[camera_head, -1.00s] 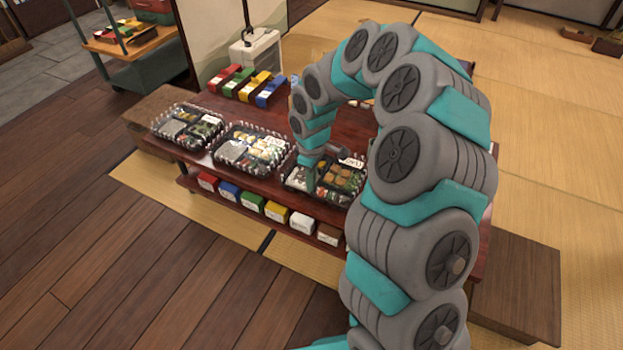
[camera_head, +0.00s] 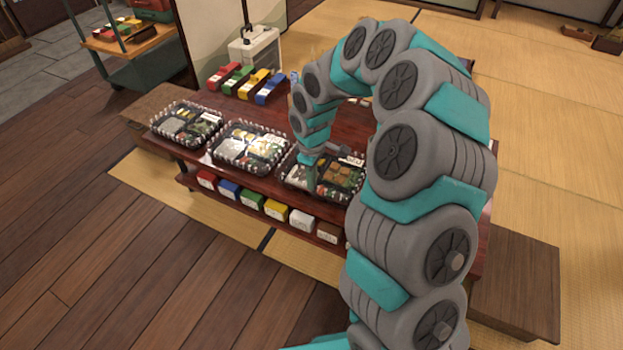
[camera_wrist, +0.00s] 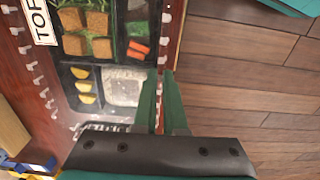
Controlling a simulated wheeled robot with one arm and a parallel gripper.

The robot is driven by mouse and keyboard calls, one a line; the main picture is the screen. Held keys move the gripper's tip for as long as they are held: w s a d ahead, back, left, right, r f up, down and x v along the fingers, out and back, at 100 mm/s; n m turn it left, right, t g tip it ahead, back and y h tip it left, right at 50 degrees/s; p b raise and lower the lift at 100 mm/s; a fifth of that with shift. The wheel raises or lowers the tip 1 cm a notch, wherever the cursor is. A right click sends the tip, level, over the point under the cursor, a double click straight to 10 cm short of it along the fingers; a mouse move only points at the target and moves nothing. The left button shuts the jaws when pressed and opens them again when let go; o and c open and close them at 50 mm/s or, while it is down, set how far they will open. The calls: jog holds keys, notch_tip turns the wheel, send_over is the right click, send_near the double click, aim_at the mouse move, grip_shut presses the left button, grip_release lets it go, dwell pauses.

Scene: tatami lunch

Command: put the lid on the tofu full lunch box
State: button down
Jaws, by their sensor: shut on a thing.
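The tofu lunch box (camera_head: 330,178) is a black compartment tray on the low red table. It holds brown tofu cubes on greens, yellow slices, white rice and orange sticks. In the wrist view the tofu lunch box (camera_wrist: 84,88) has a white label starting "TOF" at its upper left. A clear lid (camera_wrist: 166,48) with scalloped edges shows around the tray; whether it is seated or a little above cannot be told. My gripper (camera_wrist: 160,76) is shut on the lid's thin clear edge, at the box's right side there. In the head view my gripper (camera_head: 309,160) is over the box's left part.
Two other clear-lidded lunch boxes, a middle one (camera_head: 250,147) and a left one (camera_head: 186,124), stand left on the table (camera_head: 212,158). Coloured packets (camera_head: 246,85) lie behind them; coloured boxes (camera_head: 252,200) fill the lower shelf. The front floor is clear.

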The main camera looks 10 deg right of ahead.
jog(key=shift+f, duration=1.1)
dwell(2.0)
jog(key=shift+c, duration=1.8)
grip_release()
jog(key=shift+r, duration=0.15)
jog(key=shift+r+p, duration=1.15)
jog(key=shift+r, duration=2.75)
jog(key=shift+c, duration=0.3)
